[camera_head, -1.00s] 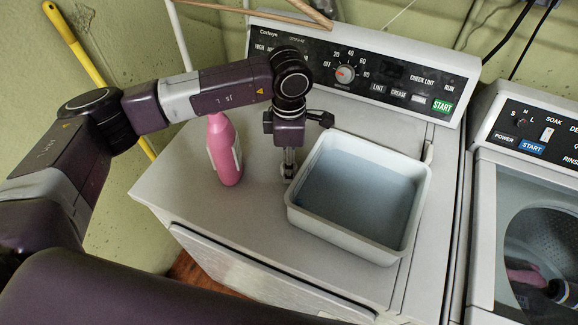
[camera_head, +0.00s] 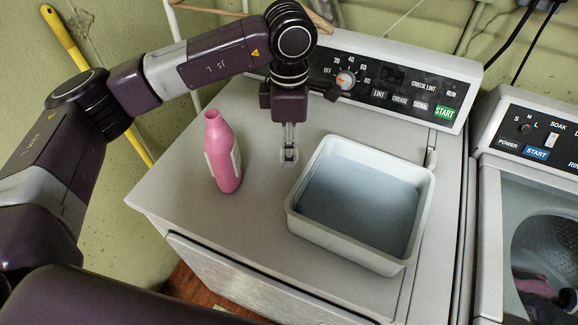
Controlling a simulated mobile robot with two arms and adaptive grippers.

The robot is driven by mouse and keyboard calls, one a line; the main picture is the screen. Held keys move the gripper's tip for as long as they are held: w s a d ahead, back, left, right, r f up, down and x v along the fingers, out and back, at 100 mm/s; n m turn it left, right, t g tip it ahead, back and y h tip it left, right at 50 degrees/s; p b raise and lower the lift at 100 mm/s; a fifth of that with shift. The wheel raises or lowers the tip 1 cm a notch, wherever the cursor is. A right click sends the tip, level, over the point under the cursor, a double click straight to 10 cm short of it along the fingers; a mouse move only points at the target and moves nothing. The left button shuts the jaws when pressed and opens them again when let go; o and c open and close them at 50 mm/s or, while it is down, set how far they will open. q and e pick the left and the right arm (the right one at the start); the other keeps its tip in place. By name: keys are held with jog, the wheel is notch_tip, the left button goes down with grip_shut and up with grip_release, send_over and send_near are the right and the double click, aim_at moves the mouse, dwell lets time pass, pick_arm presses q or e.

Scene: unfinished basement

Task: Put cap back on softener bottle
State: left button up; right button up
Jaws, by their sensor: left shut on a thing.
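The pink softener bottle (camera_head: 224,158) stands upright on the dryer top, with a pale label and its narrow neck uncovered. My left gripper (camera_head: 289,155) points down to the right of the bottle, apart from it and raised above the dryer top. My right gripper is out of view.
A white basin (camera_head: 360,200) with a grey-blue inside sits on the dryer top (camera_head: 240,230), right of my left gripper. The dryer's control panel (camera_head: 390,85) rises behind. An open washer (camera_head: 500,200) stands at the right, with dark and pink things inside.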

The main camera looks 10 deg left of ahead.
pick_arm(q)
notch_tip(320, 180, up, 12)
jog(key=b, duration=0.2)
jog(key=shift+r, duration=0.2)
